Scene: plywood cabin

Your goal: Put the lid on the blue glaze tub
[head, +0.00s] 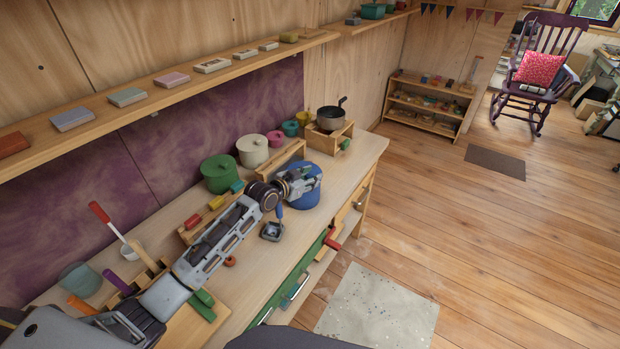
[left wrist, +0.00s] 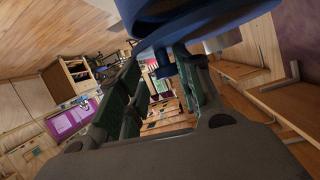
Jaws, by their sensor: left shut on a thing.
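The blue glaze tub (head: 304,199) stands on the workbench, near its right end in the head view. My left gripper (head: 307,181) reaches across it from the left and covers part of it. In the left wrist view a large blue round piece (left wrist: 200,22), which looks like the lid, fills the top of the picture. Its knob lies between the fingers of my left gripper (left wrist: 165,80), which is shut on it. I cannot tell whether the lid touches the tub's rim. My right gripper is not in view.
A saucepan (head: 331,118) sits on a wooden stand to the right. A small grey dish (head: 271,232) lies in front of the gripper. The bench (head: 342,168) is clear right of the tub.

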